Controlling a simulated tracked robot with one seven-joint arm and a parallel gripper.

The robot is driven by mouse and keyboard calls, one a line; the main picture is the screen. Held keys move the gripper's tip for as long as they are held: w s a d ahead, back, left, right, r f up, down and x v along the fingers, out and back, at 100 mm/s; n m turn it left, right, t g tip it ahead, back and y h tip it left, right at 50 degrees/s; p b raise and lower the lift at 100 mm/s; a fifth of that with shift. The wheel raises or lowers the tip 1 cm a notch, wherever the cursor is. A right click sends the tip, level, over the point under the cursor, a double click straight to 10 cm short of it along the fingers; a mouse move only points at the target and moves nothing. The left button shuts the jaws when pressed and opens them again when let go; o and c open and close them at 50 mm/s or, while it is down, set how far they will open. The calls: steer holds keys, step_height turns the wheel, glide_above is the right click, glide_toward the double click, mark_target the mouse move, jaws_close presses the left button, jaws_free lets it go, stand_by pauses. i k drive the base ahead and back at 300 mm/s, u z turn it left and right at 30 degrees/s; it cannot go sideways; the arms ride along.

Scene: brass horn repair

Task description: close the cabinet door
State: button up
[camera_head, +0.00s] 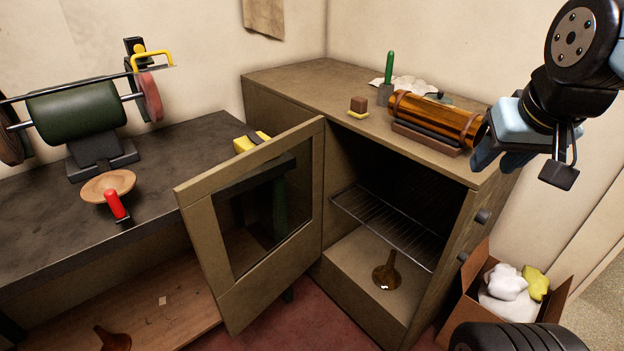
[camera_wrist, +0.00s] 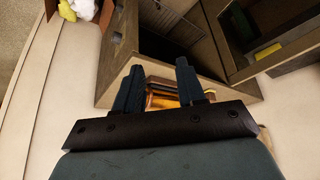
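The cabinet (camera_head: 310,82) is a grey-brown box against the back wall. Its door (camera_head: 268,285), a frame around a dark window pane, stands wide open, swung out to the left. In the wrist view the cabinet (camera_wrist: 124,30) is at the top centre, with the door (camera_wrist: 285,63) at the right. My gripper (camera_head: 498,153) is high at the cabinet's right end, by the end of an amber cylinder and far from the door. In the wrist view its two fingers (camera_wrist: 158,68) are apart, with the cylinder showing beyond them; it appears empty.
A wire rack (camera_head: 385,222) and a brass piece (camera_head: 387,276) are inside the cabinet. The amber cylinder (camera_head: 432,115) and small tools are on top. A workbench (camera_head: 45,215) stands left behind the door. A cardboard box (camera_head: 468,300) sits at the right.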

mark_target(239, 300)
steer(key=u, duration=1.25)
steer(key=i, duration=0.1)
steer(key=z, duration=2.7)
steer(key=k, duration=1.6)
steer(key=u, duration=1.4)
steer(key=i, duration=1)
steer(key=z, duration=0.05)
